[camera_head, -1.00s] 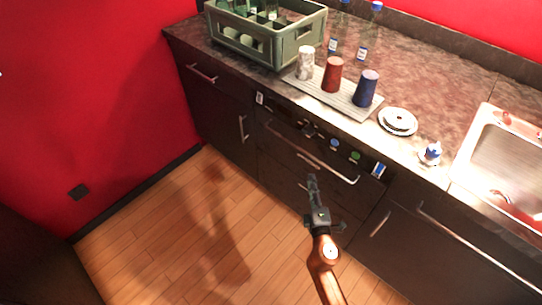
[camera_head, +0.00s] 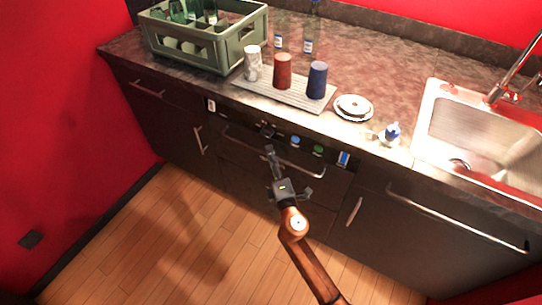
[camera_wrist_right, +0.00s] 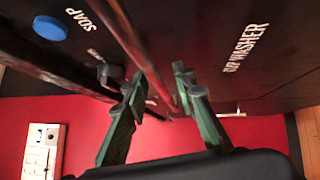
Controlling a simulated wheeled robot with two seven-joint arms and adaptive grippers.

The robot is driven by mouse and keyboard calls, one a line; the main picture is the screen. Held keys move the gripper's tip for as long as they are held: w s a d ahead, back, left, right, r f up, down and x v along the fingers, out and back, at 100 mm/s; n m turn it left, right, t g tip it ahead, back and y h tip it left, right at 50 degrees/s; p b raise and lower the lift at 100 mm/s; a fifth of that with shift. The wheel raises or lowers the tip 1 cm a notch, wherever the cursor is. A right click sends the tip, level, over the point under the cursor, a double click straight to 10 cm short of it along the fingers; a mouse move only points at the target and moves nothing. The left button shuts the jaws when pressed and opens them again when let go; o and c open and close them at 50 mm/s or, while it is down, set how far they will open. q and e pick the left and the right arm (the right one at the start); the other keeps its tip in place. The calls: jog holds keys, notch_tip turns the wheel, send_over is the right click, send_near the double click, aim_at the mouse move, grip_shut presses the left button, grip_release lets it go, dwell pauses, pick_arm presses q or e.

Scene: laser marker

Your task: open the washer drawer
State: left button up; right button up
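The cup washer drawer (camera_head: 310,187) is a dark front under the counter. Its long metal bar handle (camera_head: 306,170) runs below a strip of knobs and buttons. The bar (camera_wrist_right: 138,45) also shows in the right wrist view, beside the white "CUP WASHER" lettering (camera_wrist_right: 246,48). My right gripper (camera_head: 272,158) is at the drawer front, by the middle of the bar. In the wrist view its two fingers (camera_wrist_right: 160,82) are apart, with the bar running between them. I cannot tell whether they touch it. The drawer looks closed. My left gripper is out of view.
The counter holds a green crate (camera_head: 205,50) of bottles, a tray (camera_head: 262,88) with three cups, saucers (camera_head: 353,107), a small blue-and-white item (camera_head: 391,133) and a sink (camera_head: 432,110). Wooden floor (camera_head: 150,245) before the cabinets is free.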

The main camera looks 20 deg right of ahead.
grip_shut()
dwell(0.7)
